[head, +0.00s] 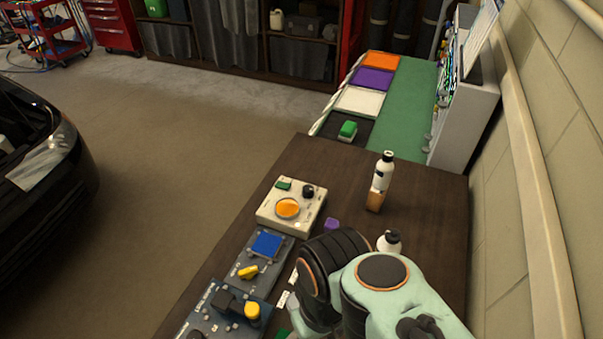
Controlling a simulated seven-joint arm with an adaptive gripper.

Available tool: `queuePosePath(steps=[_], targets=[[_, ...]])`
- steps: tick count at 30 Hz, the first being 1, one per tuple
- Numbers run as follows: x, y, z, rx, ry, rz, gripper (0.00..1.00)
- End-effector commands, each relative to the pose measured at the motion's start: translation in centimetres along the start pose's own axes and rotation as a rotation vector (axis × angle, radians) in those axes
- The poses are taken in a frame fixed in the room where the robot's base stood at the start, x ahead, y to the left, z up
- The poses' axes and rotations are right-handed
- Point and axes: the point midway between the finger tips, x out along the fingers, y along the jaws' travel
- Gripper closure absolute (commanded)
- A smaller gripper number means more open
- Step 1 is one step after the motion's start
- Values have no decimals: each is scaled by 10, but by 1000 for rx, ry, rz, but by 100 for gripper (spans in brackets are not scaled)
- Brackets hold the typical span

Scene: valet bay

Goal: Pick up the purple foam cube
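A small purple cube (331,224) lies on the dark brown table (340,165), just right of the beige panel with an orange disc. It is close behind my black and mint-green arm links, which may cover part of it. My gripper's fingers do not show; the arm links hide them or they are outside the picture. I cannot tell how far the gripper is from the cube.
A white bottle (383,170) stands behind the cube near an orange-brown block (375,203). A second white bottle (389,240) is by my arm. The beige panel (280,212) and blue control panels (255,270) line the left edge. Coloured trays (358,101) lie beyond.

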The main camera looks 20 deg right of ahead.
Motion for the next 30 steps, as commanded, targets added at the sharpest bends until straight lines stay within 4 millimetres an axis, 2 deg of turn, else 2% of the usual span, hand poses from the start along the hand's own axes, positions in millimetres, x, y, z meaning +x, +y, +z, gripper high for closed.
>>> queuePosePath(steps=[2,5,9,12,14,15,17,18,20,21,25,27,30], targets=[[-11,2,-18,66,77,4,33],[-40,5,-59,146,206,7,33],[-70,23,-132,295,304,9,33],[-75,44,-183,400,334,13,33],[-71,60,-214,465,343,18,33],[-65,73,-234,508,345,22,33],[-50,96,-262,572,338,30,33],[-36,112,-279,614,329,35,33],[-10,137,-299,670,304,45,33],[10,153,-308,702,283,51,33],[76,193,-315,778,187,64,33],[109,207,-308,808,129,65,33],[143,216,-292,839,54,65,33]])
